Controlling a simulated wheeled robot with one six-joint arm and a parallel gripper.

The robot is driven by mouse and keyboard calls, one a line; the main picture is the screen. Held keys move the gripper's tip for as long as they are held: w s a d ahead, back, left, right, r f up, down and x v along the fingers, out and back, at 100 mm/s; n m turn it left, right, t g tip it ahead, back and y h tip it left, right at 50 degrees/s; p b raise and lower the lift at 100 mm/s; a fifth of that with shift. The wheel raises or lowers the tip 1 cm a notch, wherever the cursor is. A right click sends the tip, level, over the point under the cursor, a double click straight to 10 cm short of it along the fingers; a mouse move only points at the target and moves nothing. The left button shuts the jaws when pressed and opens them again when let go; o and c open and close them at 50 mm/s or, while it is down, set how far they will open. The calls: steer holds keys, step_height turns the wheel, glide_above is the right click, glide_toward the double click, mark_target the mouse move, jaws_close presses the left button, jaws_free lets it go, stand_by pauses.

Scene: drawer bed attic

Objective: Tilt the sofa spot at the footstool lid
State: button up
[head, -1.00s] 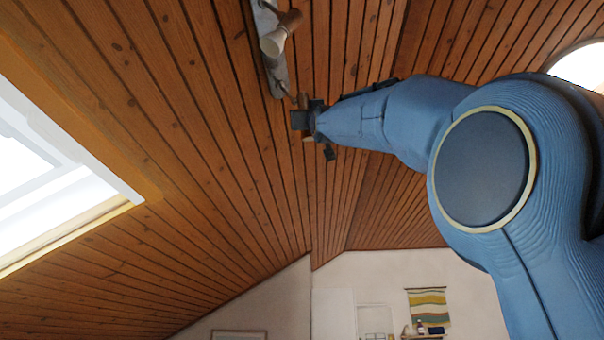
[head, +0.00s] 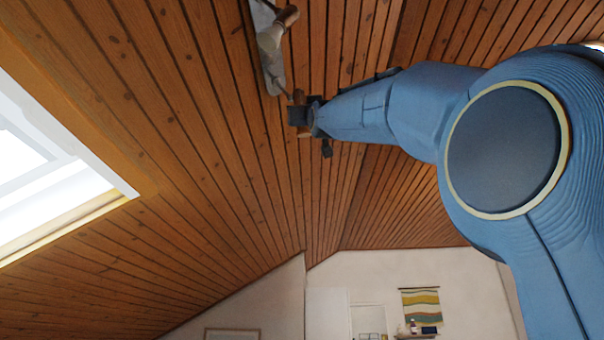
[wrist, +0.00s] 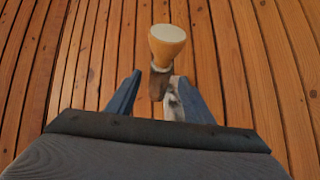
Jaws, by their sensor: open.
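A pale spot rail (head: 272,72) is fixed to the wooden ceiling, with a spot lamp (head: 270,38) near its upper end in the head view. My gripper (head: 308,120) is by the rail's lower end, close under the ceiling. In the wrist view, a spot with an orange-tan shade and pale round face (wrist: 167,43) stands just beyond my open fingers (wrist: 157,84). Its brown stem shows between the fingertips, and part of the rail (wrist: 174,105) lies behind. I cannot tell whether a finger touches it. The footstool lid is not in view, and I cannot tell which spot is the sofa spot.
Sloping wooden boards surround the rail. A bright skylight (head: 60,165) is at the left. A striped wall hanging (head: 421,309) and a small shelf (head: 416,336) are on the far white wall.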

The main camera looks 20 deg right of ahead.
steer(key=shift+b+v, duration=1.55)
steer(key=shift+v, duration=1.35)
